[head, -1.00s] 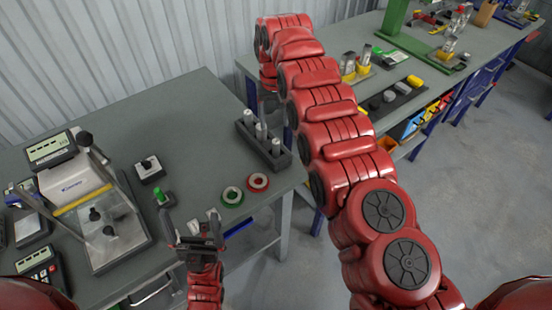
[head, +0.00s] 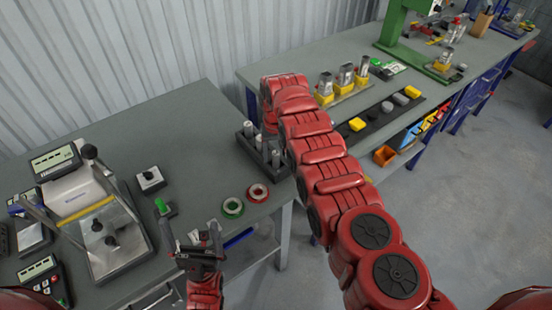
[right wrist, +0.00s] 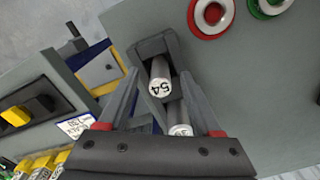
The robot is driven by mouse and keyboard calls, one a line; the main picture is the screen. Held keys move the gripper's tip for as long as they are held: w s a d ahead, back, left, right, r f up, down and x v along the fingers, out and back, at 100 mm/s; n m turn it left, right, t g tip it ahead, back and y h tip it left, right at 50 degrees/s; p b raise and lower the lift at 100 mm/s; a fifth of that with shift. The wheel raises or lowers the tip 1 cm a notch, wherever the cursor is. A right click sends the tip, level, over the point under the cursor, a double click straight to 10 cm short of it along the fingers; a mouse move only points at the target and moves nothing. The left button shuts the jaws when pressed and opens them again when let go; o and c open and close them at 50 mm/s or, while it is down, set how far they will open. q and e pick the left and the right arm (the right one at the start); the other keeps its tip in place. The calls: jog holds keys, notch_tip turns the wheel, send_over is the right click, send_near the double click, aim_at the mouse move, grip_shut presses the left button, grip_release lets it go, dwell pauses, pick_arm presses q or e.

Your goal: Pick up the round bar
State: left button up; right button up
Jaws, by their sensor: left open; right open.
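Several round metal bars stand upright in a dark rack (head: 281,168) near the right edge of the grey table. I cannot tell whether the fingers touch a bar. In the head view, my right arm partly hides the rack and most of that gripper. My left gripper (head: 198,241) is open and empty near the table's front edge.
A green ring (head: 232,207) and a red ring (head: 257,193) lie in front of the rack. A measuring device (head: 72,192) stands at left. Beyond a gap, a second bench (head: 350,115) holds yellow-based parts and a green stand (head: 396,25).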

grip_shut()
dwell(0.3)
jog(key=shift+r, duration=0.1)
